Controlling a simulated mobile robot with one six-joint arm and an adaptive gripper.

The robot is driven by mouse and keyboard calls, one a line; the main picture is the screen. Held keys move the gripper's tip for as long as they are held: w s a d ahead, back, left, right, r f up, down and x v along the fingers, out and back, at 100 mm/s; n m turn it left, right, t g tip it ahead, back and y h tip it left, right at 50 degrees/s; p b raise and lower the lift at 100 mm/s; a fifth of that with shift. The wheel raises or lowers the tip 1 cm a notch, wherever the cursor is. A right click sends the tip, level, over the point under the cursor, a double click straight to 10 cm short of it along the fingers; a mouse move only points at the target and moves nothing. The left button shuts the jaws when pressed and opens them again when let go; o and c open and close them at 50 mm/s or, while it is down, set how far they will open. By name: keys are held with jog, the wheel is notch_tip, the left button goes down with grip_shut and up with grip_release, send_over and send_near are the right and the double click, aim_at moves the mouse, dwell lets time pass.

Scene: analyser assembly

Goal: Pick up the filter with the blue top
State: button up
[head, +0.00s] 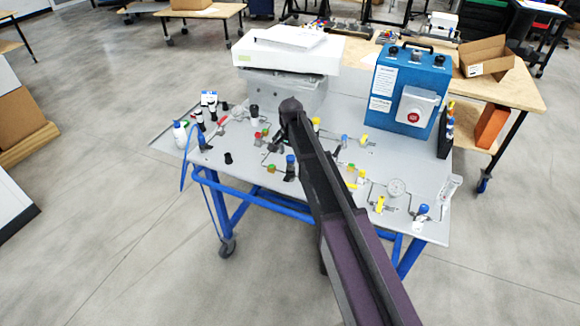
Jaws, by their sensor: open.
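A small dark filter with a blue top (290,168) stands upright on the grey table, left of my arm in the head view. My arm reaches from the lower right over the table, its dark wrist above the middle. My gripper (275,142) shows as a small dark shape below the wrist, just behind and left of the filter. It is open and apart from the filter. Its fingers are small and partly hidden by the arm. Other blue-topped parts show, one at the table's left (203,142) and one at its right front (423,210).
The table (240,178) carries several fittings, valves and tubes around the filter. A black-topped part (254,112) stands behind it. A white analyser (285,50) and a blue box with a red button (408,90) stand at the back. The left front tabletop is fairly clear.

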aim_at(291, 166)
jog(key=shift+w+a+f+b, duration=0.1)
jog(key=shift+w+f+b, duration=0.05)
jog(key=shift+f+b, duration=0.45)
jog(key=shift+w+f+b, duration=0.1)
jog(key=shift+f+b, duration=0.3)
jog(key=shift+f, duration=0.25)
jog(key=shift+f+b, duration=0.85)
grip_shut()
